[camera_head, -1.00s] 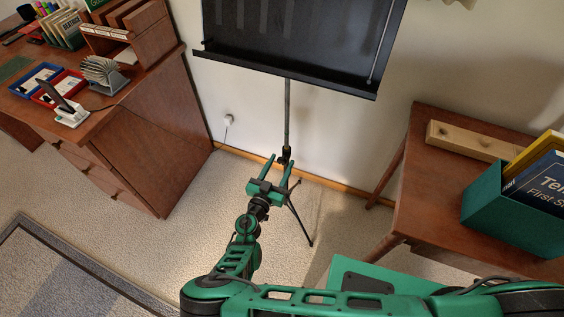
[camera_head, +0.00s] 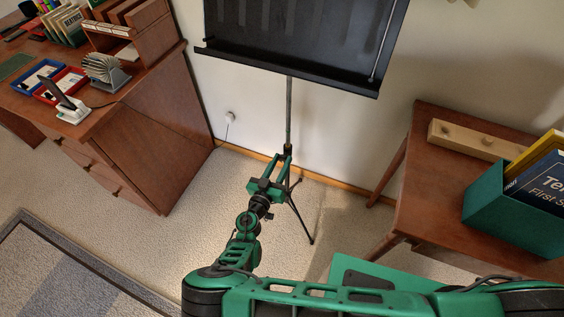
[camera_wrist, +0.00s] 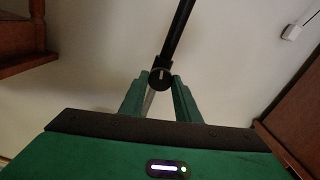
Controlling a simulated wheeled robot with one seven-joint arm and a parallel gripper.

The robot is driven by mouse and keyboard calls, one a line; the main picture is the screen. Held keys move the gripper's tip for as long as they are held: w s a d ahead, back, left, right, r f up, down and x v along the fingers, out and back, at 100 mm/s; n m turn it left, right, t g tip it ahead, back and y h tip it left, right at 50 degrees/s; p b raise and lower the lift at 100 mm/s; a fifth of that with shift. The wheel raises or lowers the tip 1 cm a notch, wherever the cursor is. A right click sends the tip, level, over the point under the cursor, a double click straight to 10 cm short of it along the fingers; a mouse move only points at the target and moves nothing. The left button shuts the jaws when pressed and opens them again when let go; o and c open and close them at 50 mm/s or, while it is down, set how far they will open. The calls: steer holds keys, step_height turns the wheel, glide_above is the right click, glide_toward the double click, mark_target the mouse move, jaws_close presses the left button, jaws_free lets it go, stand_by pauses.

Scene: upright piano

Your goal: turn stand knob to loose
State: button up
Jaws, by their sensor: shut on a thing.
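The black music stand (camera_head: 300,40) stands against the wall, its thin pole (camera_head: 289,110) running down to a tripod base (camera_head: 300,218). The stand knob (camera_wrist: 160,78) is small, round and black with a pale mark line, and sits on the pole in the wrist view. The mark line looks about upright there. My gripper (camera_head: 281,158) reaches the pole's lower joint from the front. In the wrist view, my gripper's green fingertips (camera_wrist: 161,82) are shut on the knob, one on each side. The fingers hide part of the knob's sides.
A wooden desk (camera_head: 150,140) with trays and a card file stands at the left. At the right is a wooden side table (camera_head: 425,185) with a wooden block (camera_head: 470,140) and a green book box (camera_head: 510,215). Carpet is clear around the tripod.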

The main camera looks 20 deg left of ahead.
steer(key=n, duration=0.3)
steer(key=shift+a+n, duration=0.15)
steer(key=shift+n, duration=0.15)
steer(key=n, duration=0.3)
steer(key=shift+s+f+n, duration=0.1)
steer(key=shift+n, duration=0.2)
steer(key=n, duration=0.3)
steer(key=shift+a+f+n, duration=0.1)
steer(key=shift+n, duration=0.3)
steer(key=n, duration=0.3)
steer(key=shift+a+n, duration=0.1)
steer(key=shift+n, duration=0.2)
steer(key=n, duration=1.2)
steer(key=shift+f+n, duration=0.3)
steer(key=shift+n, duration=0.1)
